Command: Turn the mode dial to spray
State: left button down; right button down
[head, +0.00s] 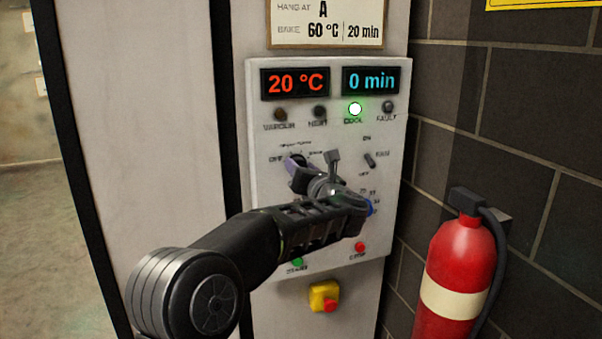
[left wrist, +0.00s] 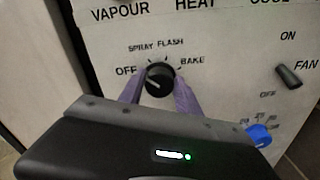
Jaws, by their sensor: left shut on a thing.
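The black round mode dial (left wrist: 160,77) sits on the pale control panel (head: 262,220), with OFF, SPRAY, FLASH and BAKE printed around it. A pale mark on the dial's face lies on its left side, towards OFF. My left gripper (left wrist: 158,92) is shut on the dial, with one purple finger on each side of it. In the head view the left gripper (head: 297,164) is at the panel's left, and the wrist and hand hide part of the panel. My right gripper is not in view.
A fan switch (head: 370,160) and a blue knob (left wrist: 259,134) are right of the dial. Green (head: 297,262) and red (head: 360,247) buttons sit below, above a yellow-based red stop button (head: 324,297). The COOL lamp (head: 355,109) is lit. A fire extinguisher (head: 455,265) stands at right.

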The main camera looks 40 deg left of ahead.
pick_arm(q)
jog(key=shift+d+m, duration=0.1)
jog(key=shift+m, duration=2.4)
jog(key=c, duration=0.9)
grip_release()
jog(key=b+v, duration=0.3)
jog(key=v, duration=0.4)
jog(key=shift+s+d, duration=0.2)
jog(key=shift+d, duration=0.15)
